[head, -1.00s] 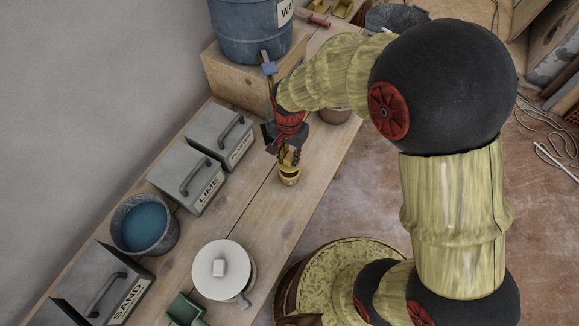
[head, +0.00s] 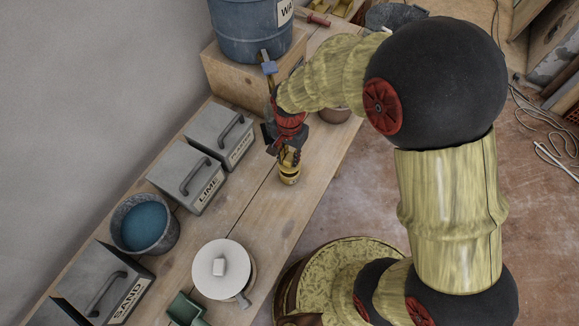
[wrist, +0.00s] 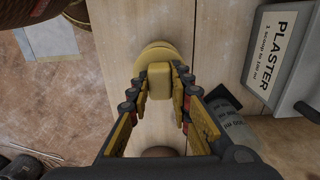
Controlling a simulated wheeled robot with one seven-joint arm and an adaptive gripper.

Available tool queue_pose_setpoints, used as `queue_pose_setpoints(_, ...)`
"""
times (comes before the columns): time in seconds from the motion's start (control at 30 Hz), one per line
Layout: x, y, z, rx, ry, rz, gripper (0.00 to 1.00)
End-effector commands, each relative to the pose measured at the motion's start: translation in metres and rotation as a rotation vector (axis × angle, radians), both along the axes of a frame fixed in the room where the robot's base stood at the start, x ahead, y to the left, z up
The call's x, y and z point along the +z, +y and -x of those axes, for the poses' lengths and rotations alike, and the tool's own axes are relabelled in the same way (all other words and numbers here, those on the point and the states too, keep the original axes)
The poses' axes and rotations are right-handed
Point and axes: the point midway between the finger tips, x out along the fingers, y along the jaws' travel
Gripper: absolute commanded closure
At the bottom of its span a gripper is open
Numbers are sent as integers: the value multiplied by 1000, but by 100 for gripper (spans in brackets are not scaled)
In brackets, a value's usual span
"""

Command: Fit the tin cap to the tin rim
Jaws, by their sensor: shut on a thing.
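The yellow tin (head: 289,178) stands upright on the bench near its front edge. My gripper (head: 289,158) points down over it. In the wrist view, my gripper (wrist: 160,82) is shut on the block-shaped knob of the yellow tin cap (wrist: 159,78). The round yellow shape (wrist: 157,52) of cap and tin shows just beyond the fingertips. The cap is directly over the tin's rim or against it; the fingers hide the join, so I cannot tell whether it is seated.
Grey boxes marked PLASTER (head: 221,135) and LIME (head: 187,184) stand left of the tin. A blue water barrel (head: 250,30) stands behind on a wooden block.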

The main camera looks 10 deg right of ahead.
Motion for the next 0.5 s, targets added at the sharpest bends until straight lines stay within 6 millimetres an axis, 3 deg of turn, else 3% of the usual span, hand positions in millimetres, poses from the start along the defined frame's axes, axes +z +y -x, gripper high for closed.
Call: queue_pose_setpoints(0.5,-17,0,0,0,0,0,100)
